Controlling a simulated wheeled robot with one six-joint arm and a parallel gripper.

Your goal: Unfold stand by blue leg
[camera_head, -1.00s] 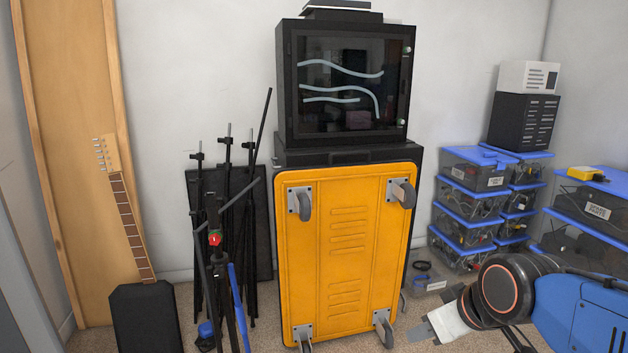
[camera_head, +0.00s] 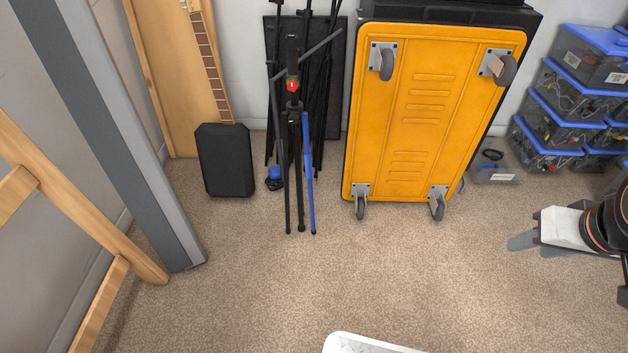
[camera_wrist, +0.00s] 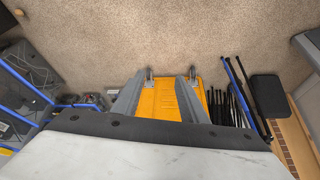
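A black stand (camera_head: 296,150) with a red clamp knob stands folded, its legs close together and pointing down to the carpet. One leg is blue (camera_head: 309,180) and hangs on the right side of the stand. The blue leg also shows in the wrist view (camera_wrist: 237,90), beside the black legs at right. My gripper (camera_head: 522,238) is far to the right of the stand, pointing left, with nothing in it. In the wrist view my gripper (camera_wrist: 165,78) shows two grey fingers spread apart, with the distant yellow cart visible between them.
The yellow cart (camera_head: 430,110) stands upright on end just right of the stand. A black case (camera_head: 225,160) stands to the left, and several dark stands lean behind. Blue-lidded bins (camera_head: 565,100) are at right. The carpet (camera_head: 420,270) in front is clear.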

